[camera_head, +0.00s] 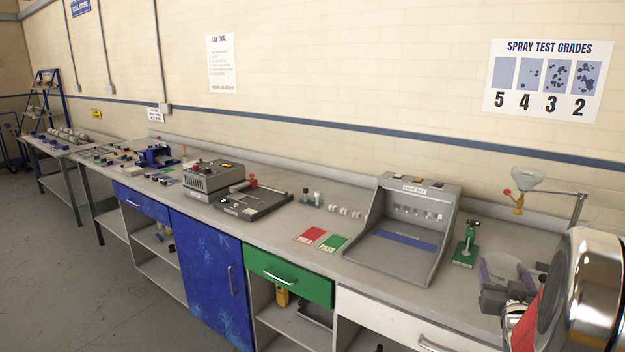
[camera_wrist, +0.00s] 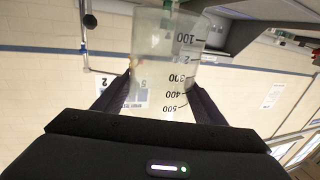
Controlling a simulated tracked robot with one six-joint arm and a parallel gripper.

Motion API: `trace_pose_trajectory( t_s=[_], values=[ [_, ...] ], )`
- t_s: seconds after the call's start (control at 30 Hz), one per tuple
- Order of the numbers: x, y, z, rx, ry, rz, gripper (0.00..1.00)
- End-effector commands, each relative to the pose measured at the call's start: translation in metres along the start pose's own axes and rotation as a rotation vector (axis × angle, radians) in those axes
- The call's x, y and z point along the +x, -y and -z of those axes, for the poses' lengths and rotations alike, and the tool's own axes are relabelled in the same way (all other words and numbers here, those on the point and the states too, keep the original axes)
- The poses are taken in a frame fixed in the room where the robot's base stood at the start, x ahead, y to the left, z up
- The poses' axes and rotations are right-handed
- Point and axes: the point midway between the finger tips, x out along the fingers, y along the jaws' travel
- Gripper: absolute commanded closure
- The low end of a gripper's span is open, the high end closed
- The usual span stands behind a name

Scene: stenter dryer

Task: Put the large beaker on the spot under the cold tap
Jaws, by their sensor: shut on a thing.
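The large beaker (camera_wrist: 165,62) is clear, with black graduation marks up to 500. It fills the middle of the wrist view, which looks upside down, and stands between the dark fingers of my gripper (camera_wrist: 160,95). My gripper is shut on its sides. In the head view my gripper (camera_head: 508,285) is at the lower right, in front of the bench, with the pale see-through beaker (camera_head: 507,268) partly hidden by it. I cannot make out a cold tap or the spot under it in either view.
A grey light box (camera_head: 412,232) and a green stand (camera_head: 466,245) are left of my gripper. Red and green mats (camera_head: 322,239) lie farther left. Drawers and open shelves line the bench front.

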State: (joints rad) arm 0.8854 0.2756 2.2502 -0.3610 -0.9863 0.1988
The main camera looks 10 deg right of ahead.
Motion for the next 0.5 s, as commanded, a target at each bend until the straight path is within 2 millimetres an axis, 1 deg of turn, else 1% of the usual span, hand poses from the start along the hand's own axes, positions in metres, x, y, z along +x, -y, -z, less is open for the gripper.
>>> trace_pose_trajectory(
  t_s=[0.03, 0.27, 0.5],
  values=[
    [0.0, 0.014, -0.004, 0.001, 0.002, 0.012, 0.62],
    [-0.003, 0.076, -0.02, 0.001, 0.002, 0.061, 0.62],
    [-0.012, 0.144, -0.039, 0.001, 0.003, 0.124, 0.62]
  ],
)
